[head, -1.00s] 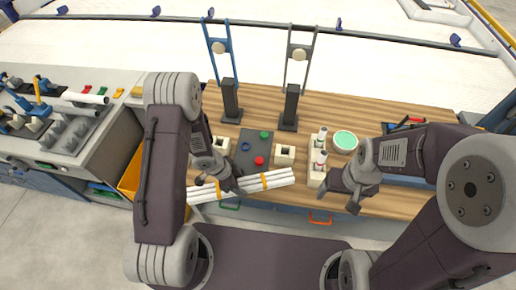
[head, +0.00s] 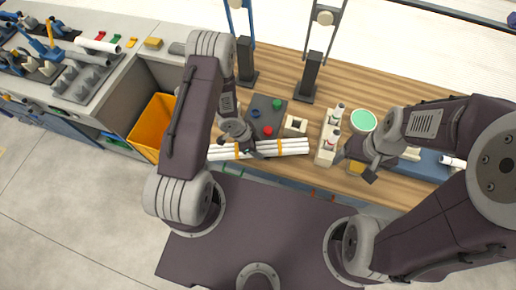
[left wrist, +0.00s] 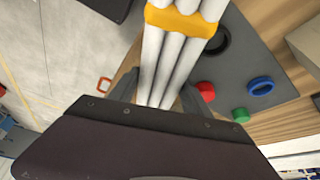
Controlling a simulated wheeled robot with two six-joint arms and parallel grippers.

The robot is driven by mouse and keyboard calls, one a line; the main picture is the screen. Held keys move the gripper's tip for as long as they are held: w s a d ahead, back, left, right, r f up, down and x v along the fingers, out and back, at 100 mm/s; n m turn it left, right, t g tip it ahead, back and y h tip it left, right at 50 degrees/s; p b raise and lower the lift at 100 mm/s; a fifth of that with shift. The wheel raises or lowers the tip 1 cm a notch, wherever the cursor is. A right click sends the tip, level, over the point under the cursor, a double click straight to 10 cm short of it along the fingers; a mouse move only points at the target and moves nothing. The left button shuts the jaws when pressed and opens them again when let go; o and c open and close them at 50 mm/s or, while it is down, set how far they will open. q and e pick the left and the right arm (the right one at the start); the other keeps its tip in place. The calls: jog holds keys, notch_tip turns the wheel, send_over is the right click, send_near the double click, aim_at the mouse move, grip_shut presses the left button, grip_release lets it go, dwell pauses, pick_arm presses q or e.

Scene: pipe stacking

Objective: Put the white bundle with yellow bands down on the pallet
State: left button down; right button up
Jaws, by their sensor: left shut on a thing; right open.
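The white bundle (head: 285,147) is several long white pipes with yellow bands. In the head view it lies nearly level across the front edge of the wooden bench. My left gripper (head: 243,148) is shut on it left of its middle and hides part of it. The bundle also shows in the left wrist view (left wrist: 182,58), a yellow band (left wrist: 185,22) around it, running down between my left fingers (left wrist: 160,100). My right gripper (head: 356,165) is open and empty over the bench's right part. I cannot make out a pallet for certain.
A dark plate (head: 262,132) with red, green and blue rings lies behind the bundle. Beige blocks and small bottles (head: 332,133) stand to its right. Two dark posts (head: 309,77) rise behind. An orange bin (head: 153,120) stands at left. Open floor lies at lower left.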

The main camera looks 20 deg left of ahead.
pick_arm(q)
jog(key=shift+f, duration=0.9)
jog(key=shift+s+f, duration=0.1)
jog(key=shift+f, duration=0.25)
jog(key=shift+a, duration=0.1)
jog(key=shift+f, duration=0.25)
jog(key=shift+c, duration=2.4)
grip_release()
jog(key=shift+r, duration=0.1)
jog(key=shift+r, duration=0.1)
jog(key=p+v, duration=0.2)
jog(key=v, duration=1)
